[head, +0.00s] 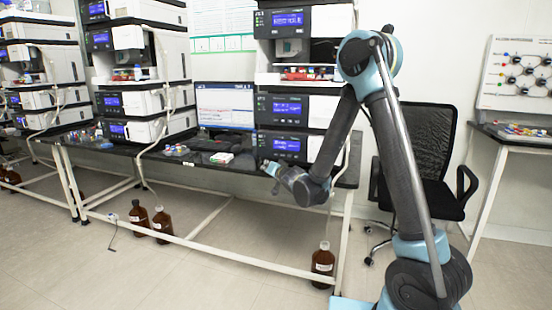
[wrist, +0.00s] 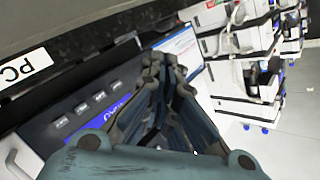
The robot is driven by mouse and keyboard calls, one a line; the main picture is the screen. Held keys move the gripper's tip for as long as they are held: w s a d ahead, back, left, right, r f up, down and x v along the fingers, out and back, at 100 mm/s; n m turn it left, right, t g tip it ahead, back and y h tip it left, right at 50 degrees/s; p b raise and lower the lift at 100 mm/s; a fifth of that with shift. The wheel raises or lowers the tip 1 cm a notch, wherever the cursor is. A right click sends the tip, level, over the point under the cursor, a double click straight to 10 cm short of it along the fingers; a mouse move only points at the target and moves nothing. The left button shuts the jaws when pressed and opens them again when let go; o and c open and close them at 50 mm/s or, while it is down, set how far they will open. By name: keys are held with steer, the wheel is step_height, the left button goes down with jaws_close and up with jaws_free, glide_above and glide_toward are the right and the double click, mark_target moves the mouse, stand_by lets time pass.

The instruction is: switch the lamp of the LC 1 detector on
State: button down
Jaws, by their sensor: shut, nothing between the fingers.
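My gripper (head: 270,168) is shut and empty, low in front of the bench edge, by the bottom of the right-hand module stack in the head view. In the wrist view its fingertips (wrist: 162,65) are together. A dark module front (wrist: 45,130) with several small marked keys (wrist: 90,105) shows beside the fingers; the fingers hide part of it. In the head view the right stack has a top module (head: 318,20), a lower module (head: 262,108) and a bottom module (head: 265,142), all with lit blue displays. I cannot read which one is the LC 1 detector.
A monitor (head: 224,105) and small coloured items stand on the dark bench left of my gripper. More stacks (head: 145,60) stand further left. Brown bottles (head: 322,262) are on the floor below. A black chair (head: 425,150) is behind my arm. A label reading PC (wrist: 25,67) shows in the wrist view.

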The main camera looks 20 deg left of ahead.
steer(key=shift+w, duration=0.15)
steer(key=shift+w+d, duration=0.2)
steer(key=shift+w, duration=1.9)
steer(key=shift+w+d, duration=0.15)
steer(key=shift+w, duration=1.95)
steer(key=shift+w, duration=0.75)
steer(key=shift+s, duration=0.85)
steer(key=shift+s+a, duration=0.2)
steer(key=shift+s, duration=2.25)
